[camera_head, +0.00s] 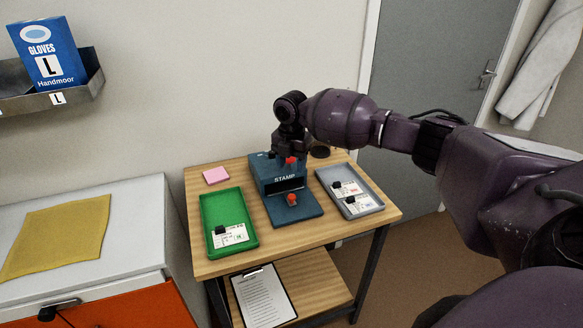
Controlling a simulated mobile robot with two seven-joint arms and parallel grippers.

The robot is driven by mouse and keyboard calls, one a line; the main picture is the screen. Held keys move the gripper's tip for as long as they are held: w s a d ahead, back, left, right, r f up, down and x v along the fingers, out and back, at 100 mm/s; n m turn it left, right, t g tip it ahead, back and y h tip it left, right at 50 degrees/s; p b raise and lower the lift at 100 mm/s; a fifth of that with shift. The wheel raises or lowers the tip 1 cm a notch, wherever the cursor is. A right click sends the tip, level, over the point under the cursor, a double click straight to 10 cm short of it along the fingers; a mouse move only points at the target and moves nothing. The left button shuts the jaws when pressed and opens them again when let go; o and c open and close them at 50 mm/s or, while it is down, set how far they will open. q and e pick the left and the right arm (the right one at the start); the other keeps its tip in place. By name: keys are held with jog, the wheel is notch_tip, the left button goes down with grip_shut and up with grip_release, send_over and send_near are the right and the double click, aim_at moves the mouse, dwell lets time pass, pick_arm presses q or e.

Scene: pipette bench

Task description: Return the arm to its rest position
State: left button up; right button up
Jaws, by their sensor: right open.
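My right arm comes in from the right, and its gripper (290,146) is over the top of the blue stamp device (268,179) on the wooden table. Its fingers are small and dark here, and I cannot tell whether they touch the device. A red part (291,160) shows just under the gripper at the device's top. Another red knob (292,198) is at the device's front, above its base plate. My left gripper is not in view.
A green tray (209,213) with one card stands left of the device. A grey tray (371,185) with two cards stands to its right. A pink pad (216,175) lies at the back left. A clipboard (263,296) lies on the lower shelf. A white cabinet (125,225) stands left.

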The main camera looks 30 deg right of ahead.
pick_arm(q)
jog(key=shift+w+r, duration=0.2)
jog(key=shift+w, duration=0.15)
